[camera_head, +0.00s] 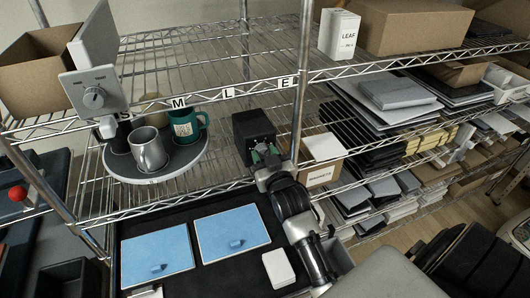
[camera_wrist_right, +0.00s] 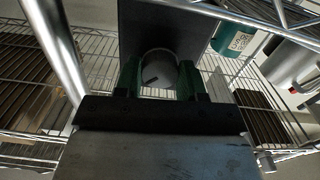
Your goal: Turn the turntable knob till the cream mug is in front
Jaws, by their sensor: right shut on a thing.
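The round grey turntable (camera_head: 178,172) sits on the wire shelf at left and carries several mugs. A light grey mug (camera_head: 149,150) stands at its front. A teal mug (camera_head: 187,128) is at the right and a dark mug (camera_head: 119,140) at the left. A cream-coloured mug (camera_head: 154,105) shows only in part at the back. The black knob box (camera_head: 252,128) stands right of the turntable. My right gripper (camera_head: 268,156) is at its front, its green fingers shut on the round grey knob (camera_wrist_right: 158,66). The knob has a dark pointer mark. My left gripper is out of view.
A grey panel with a dial (camera_head: 94,95) hangs over the turntable's left edge. A shelf post (camera_head: 300,90) rises just right of the knob box. Below lie two blue panels (camera_head: 155,255) and a white block (camera_head: 279,268). The teal mug (camera_wrist_right: 243,42) also shows in the wrist view.

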